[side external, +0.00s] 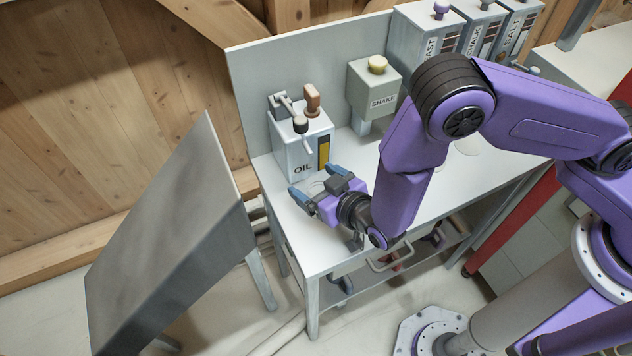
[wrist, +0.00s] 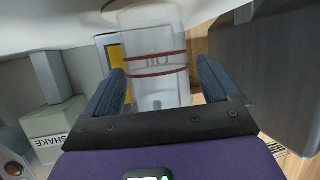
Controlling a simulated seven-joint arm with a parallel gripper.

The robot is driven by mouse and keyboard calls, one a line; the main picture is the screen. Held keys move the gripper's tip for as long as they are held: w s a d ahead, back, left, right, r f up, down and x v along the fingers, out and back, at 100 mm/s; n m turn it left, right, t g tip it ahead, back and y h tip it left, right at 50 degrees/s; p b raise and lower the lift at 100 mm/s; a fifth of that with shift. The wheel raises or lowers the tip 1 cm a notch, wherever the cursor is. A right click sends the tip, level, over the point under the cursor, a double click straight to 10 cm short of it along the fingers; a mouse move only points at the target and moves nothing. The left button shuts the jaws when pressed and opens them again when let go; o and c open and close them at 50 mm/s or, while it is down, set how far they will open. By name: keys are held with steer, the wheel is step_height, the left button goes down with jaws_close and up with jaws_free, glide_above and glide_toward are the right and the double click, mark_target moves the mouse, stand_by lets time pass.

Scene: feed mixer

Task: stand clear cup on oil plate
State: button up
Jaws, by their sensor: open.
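The clear cup (wrist: 158,92) with two dark red bands is between the spread fingers of my gripper (side external: 317,187) in the wrist view. My gripper is open, with the dark blue fingers on either side of the cup and a gap showing. In the side view the gripper is low over the bench in front of the oil dispenser (side external: 297,150). A pale round shape there, between the fingers, is too faint to tell cup from plate. I cannot tell whether the cup's base rests on the oil plate. The dispenser also shows behind the cup in the wrist view (wrist: 115,55).
The SHAKE dispenser (side external: 372,95) stands right of the oil dispenser. Several labelled dispensers (side external: 430,30) stand farther right. A grey back panel (side external: 250,90) rises behind the bench (side external: 310,258). A large dark grey slanted panel (side external: 170,235) stands left of the bench.

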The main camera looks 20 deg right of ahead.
steer(key=v, duration=1.1)
steer(key=shift+s+r, duration=0.2)
steer(key=shift+s, duration=0.15)
steer(key=shift+d, duration=0.1)
steer(key=s+d+r+n+g+y, duration=0.2)
steer(key=s+d+r+n+g, duration=0.35)
steer(key=s+r+g, duration=0.5)
steer(key=s+d+r+n+g+h, duration=0.1)
steer(key=d+r+n+h, duration=0.1)
steer(key=d, duration=0.8)
steer(key=s+d+r+n+g+h, duration=0.1)
steer(key=d+r, duration=0.3)
steer(key=d, duration=0.7)
steer(key=shift+s+n+g+h, duration=0.2)
steer(key=shift+n+g+h, duration=0.15)
steer(key=shift+n+h, duration=0.35)
steer(key=shift+a, duration=0.1)
steer(key=shift+c, duration=0.3)
